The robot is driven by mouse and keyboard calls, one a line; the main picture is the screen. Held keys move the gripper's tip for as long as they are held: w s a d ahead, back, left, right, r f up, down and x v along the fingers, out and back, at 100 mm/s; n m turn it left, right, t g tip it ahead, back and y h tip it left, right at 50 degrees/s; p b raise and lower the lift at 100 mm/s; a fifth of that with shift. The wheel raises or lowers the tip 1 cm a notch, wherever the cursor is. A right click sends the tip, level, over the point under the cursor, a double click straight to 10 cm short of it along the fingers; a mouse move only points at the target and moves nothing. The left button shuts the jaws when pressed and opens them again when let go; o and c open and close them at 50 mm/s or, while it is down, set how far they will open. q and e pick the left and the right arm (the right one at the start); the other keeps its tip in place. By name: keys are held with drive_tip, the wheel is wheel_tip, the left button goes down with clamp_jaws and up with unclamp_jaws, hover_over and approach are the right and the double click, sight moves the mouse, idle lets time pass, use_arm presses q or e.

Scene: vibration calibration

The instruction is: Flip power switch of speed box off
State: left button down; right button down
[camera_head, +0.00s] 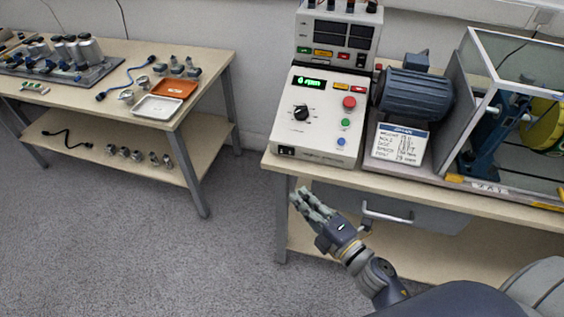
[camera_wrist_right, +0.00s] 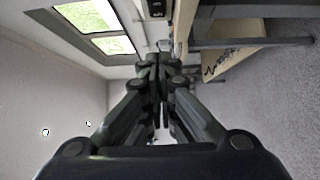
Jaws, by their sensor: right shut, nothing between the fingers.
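The speed box (camera_head: 318,131) is a white unit with a sloped front on the right bench. Its green display reads 0 rpm, and it has a black knob, a red button, a green button and a blue button. The black power switch (camera_head: 286,150) is at the lower left of its front; its position is too small to tell. My right gripper (camera_head: 298,197) is shut and empty, below and in front of the bench edge, apart from the switch. It also shows shut in the right wrist view (camera_wrist_right: 159,60). My left gripper is not in view.
A motor (camera_head: 412,95) and a white label card (camera_head: 398,145) are right of the speed box. A framed guard (camera_head: 505,110) encloses a yellow wheel. A drawer (camera_head: 390,207) hangs under the bench. The left bench (camera_head: 215,62) holds trays and parts. Carpet lies between the benches.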

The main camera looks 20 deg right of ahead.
sight(281, 162)
drive_tip(key=x, duration=0.4)
drive_tip(key=d+p+x, duration=0.1)
drive_tip(key=x, duration=0.3)
drive_tip(key=d+p+x, duration=0.1)
drive_tip(key=x, duration=0.2)
drive_tip(key=shift+w, duration=0.7)
drive_tip(key=shift+w+d, duration=0.15)
drive_tip(key=shift+w, duration=0.15)
drive_tip(key=shift+w, duration=0.4)
drive_tip(key=shift+s+f, duration=0.1)
drive_tip(key=shift+f, duration=0.05)
